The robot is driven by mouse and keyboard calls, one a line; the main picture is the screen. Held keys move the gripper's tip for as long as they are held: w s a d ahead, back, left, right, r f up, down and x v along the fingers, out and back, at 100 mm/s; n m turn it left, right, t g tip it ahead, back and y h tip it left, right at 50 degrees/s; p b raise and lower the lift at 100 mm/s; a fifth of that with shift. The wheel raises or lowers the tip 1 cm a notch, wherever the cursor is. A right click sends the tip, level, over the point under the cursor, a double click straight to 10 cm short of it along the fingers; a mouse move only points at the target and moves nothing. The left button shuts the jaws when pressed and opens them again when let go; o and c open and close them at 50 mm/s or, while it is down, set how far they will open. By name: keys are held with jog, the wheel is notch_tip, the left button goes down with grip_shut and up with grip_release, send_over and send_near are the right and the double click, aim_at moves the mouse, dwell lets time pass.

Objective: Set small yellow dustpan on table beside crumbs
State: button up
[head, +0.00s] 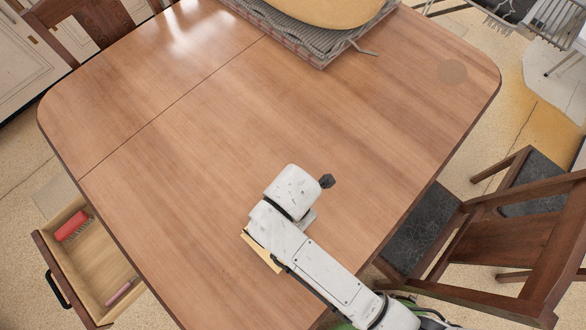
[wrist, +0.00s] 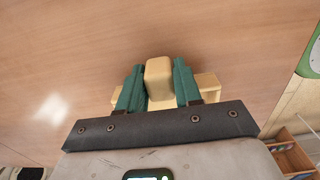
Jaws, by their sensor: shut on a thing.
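The yellow dustpan (wrist: 159,77) is between the green fingers of my gripper (wrist: 158,85), which are shut on its block-like handle in the wrist view. Its wider part shows on both sides behind the fingers. In the head view only a pale yellow edge of the dustpan (head: 261,252) shows, beside my arm and above the near part of the table (head: 190,170). My wrist hides the rest, and I cannot tell whether it touches the table.
A grey woven mat (head: 318,45) with a round tan board (head: 330,8) is at the far edge. An open drawer (head: 105,262) with a red brush (head: 72,225) is at lower left. Chairs (head: 520,240) stand at the right. The middle of the tabletop is clear.

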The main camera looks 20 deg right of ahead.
jog(key=shift+f, duration=0.8)
jog(key=shift+f, duration=0.1)
jog(key=o, duration=1)
jog(key=shift+o, duration=0.2)
notch_tip(320, 180, up, 11)
jog(key=shift+f+p, duration=0.15)
jog(key=shift+p, duration=0.75)
jog(key=shift+r+p, duration=0.8)
